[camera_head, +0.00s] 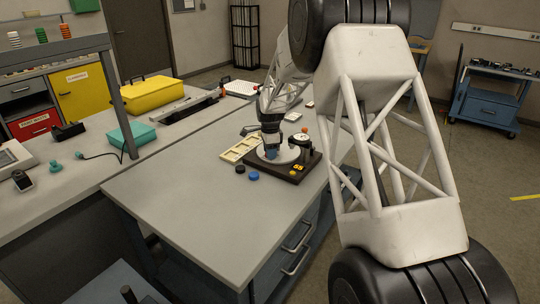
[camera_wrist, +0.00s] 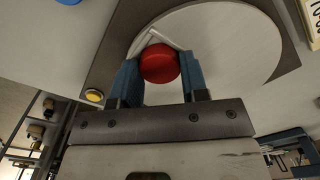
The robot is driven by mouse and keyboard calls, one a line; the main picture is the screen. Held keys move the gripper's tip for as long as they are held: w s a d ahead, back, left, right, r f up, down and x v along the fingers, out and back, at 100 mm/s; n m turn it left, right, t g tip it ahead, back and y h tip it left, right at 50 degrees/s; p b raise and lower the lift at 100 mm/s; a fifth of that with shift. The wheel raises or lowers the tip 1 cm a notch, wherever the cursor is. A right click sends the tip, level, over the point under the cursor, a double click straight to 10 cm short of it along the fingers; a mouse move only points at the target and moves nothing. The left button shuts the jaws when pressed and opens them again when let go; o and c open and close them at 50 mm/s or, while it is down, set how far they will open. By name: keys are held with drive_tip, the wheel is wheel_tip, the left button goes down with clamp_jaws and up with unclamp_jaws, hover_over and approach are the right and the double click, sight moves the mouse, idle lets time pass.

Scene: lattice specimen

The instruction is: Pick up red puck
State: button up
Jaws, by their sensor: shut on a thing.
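The red puck (camera_wrist: 160,64) shows in the wrist view between the two blue fingers of my gripper (camera_wrist: 160,78). The gripper is shut on it. The puck is over a round white plate (camera_wrist: 225,40) on a dark base (camera_wrist: 100,70); I cannot tell whether it touches the plate. In the head view my gripper (camera_head: 271,153) points down at the white plate (camera_head: 287,155), and the red puck is hidden there.
A blue puck (camera_head: 254,177) and a dark puck (camera_head: 240,169) lie on the bench left of the base. A cream tray with compartments (camera_head: 234,157) is behind them. A yellow button (camera_wrist: 94,96) is on the base. The bench's near part is clear.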

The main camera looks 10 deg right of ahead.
drive_tip(key=shift+s+f, duration=0.1)
drive_tip(key=shift+f, duration=0.2)
drive_tip(key=shift+r, duration=0.55)
wheel_tip(320, 180, up, 2)
drive_tip(key=shift+r, duration=0.25)
drive_tip(key=s+r, duration=0.1)
drive_tip(key=s, duration=1.4)
drive_tip(key=shift+s+r, duration=0.35)
drive_tip(key=shift+s, duration=0.05)
drive_tip(key=shift+a, duration=0.1)
drive_tip(key=shift+w, duration=0.1)
